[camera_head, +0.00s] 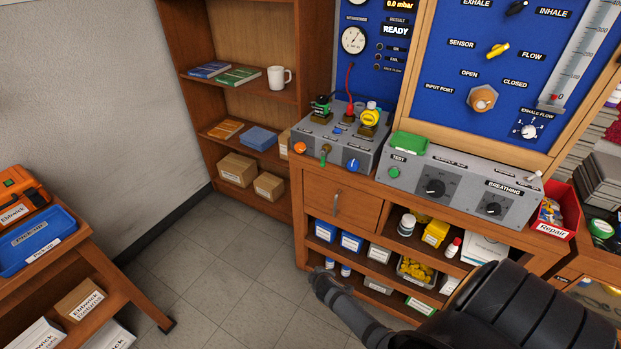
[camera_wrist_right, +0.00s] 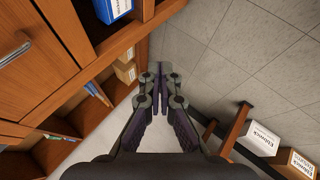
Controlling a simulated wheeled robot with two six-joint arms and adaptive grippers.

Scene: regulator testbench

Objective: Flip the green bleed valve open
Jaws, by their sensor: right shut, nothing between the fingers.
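A small green lever (camera_head: 323,158), which looks like the bleed valve, sits on the front of the grey regulator box (camera_head: 337,146) in the head view. It is between an orange knob (camera_head: 300,148) and a blue knob (camera_head: 352,165). The lever is too small to tell its exact setting. My right gripper (camera_head: 322,277) is low in front of the bench, well below the lever and apart from it. In the right wrist view, the right gripper (camera_wrist_right: 160,100) is shut and empty, above the floor. My left gripper is not in view.
A wooden drawer (camera_head: 342,207) is under the regulator box, above shelves with several small boxes. A green case (camera_head: 408,145) lies on the grey panel to the right. A bookshelf (camera_head: 240,113) stands at left. The floor (camera_head: 245,270) before the bench is clear.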

